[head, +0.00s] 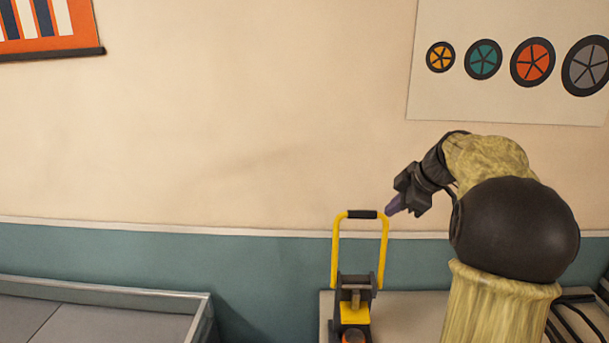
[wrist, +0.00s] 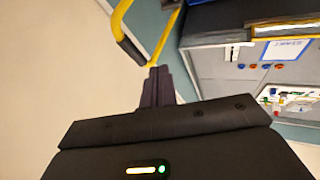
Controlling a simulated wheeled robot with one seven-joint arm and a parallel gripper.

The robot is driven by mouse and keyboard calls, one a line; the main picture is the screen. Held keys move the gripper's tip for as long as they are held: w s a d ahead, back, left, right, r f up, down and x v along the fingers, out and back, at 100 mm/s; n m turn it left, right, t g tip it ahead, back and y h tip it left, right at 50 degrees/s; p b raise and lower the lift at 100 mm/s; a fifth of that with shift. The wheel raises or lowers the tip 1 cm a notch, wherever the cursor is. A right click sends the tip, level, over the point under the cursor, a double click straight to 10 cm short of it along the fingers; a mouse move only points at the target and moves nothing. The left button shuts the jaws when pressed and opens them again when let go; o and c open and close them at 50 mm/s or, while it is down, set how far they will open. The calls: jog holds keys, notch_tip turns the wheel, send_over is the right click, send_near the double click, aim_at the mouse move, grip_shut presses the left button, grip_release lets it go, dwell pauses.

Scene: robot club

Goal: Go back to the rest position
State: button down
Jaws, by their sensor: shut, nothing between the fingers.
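My gripper (head: 391,209) is at the end of my arm, right of centre in the head view, with its fingers pointing down and left. The fingers are shut with nothing between them; they also show in the wrist view (wrist: 156,72). The fingertips appear close to the top right corner of a yellow handle (head: 385,240) with a black grip. I cannot tell whether they touch it. The yellow handle also shows in the wrist view (wrist: 122,28), just beyond the fingertips.
The handle rises from a black and yellow device (head: 355,313) on a light surface (head: 400,312). Black cables (head: 575,312) lie at the right. A grey-rimmed table (head: 130,295) is at lower left. A poster with coloured wheels (head: 450,100) hangs on the wall.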

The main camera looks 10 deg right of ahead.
jog(key=s+a+f+m+g+h, duration=0.25)
jog(key=s+a+f+m, duration=0.45)
jog(key=a+f, duration=0.55)
jog(key=s+a+f+m, duration=0.3)
jog(key=s+a+f, duration=0.1)
jog(key=s, duration=0.3)
jog(key=s+a+f+m+g, duration=0.1)
jog(key=s+a+f+m, duration=0.2)
jog(key=s, duration=0.3)
jog(key=shift+s+a+f+h, duration=0.4)
jog(key=shift+a+f, duration=0.1)
jog(key=shift+f, duration=0.2)
